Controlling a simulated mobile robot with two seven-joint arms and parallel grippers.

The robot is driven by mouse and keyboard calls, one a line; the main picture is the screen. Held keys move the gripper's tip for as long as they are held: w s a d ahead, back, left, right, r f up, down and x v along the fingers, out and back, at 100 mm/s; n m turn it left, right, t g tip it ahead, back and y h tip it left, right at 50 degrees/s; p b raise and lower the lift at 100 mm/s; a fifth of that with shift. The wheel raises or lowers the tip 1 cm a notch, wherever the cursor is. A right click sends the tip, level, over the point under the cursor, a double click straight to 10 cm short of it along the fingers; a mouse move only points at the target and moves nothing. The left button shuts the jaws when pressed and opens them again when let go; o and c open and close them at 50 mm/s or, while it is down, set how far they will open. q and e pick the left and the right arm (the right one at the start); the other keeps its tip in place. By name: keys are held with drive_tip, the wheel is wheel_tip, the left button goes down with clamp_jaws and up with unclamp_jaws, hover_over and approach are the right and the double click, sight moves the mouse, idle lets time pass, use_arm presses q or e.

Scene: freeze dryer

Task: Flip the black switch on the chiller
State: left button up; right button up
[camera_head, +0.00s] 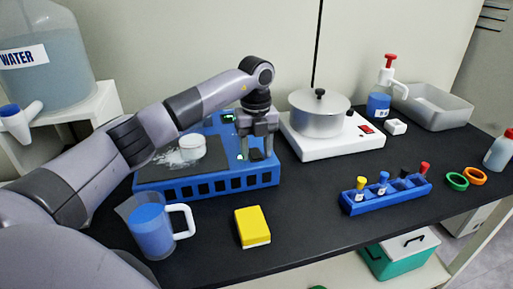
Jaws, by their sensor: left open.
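The chiller appears to be the blue box-shaped unit (204,187) with slots along its front, at the middle left of the bench. A white round lump (191,147) and a frosty white patch lie on its dark top plate. Small green lights show on its raised right part. My left gripper (257,154) points down at the right end of this unit, with its fingers apart. I cannot make out the black switch clearly; the gripper covers part of the panel there. I cannot tell whether the fingers touch the unit. My right gripper is not in view.
A pot (319,116) stands on a white hot plate (300,145) to the right. A blue-filled jug (149,231) and a yellow sponge (251,226) are in front. A blue tube rack (387,195) stands farther right. Bare bench (315,229) lies between sponge and rack.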

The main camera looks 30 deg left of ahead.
use_arm(q)
clamp_jaws()
drive_tip(key=shift+w+a+r+g+h+p, duration=0.1)
drive_tip(key=shift+w+r+g+h+p, duration=0.2)
drive_tip(key=shift+p, duration=0.65)
drive_tip(key=shift+a+f+g+h+p, duration=0.15)
drive_tip(key=shift+g+h+p, duration=0.25)
drive_tip(key=shift+h+p, duration=0.15)
drive_tip(key=shift+g+h, duration=0.25)
drive_tip(key=shift+g, duration=0.05)
unclamp_jaws()
drive_tip(key=shift+a, duration=0.1)
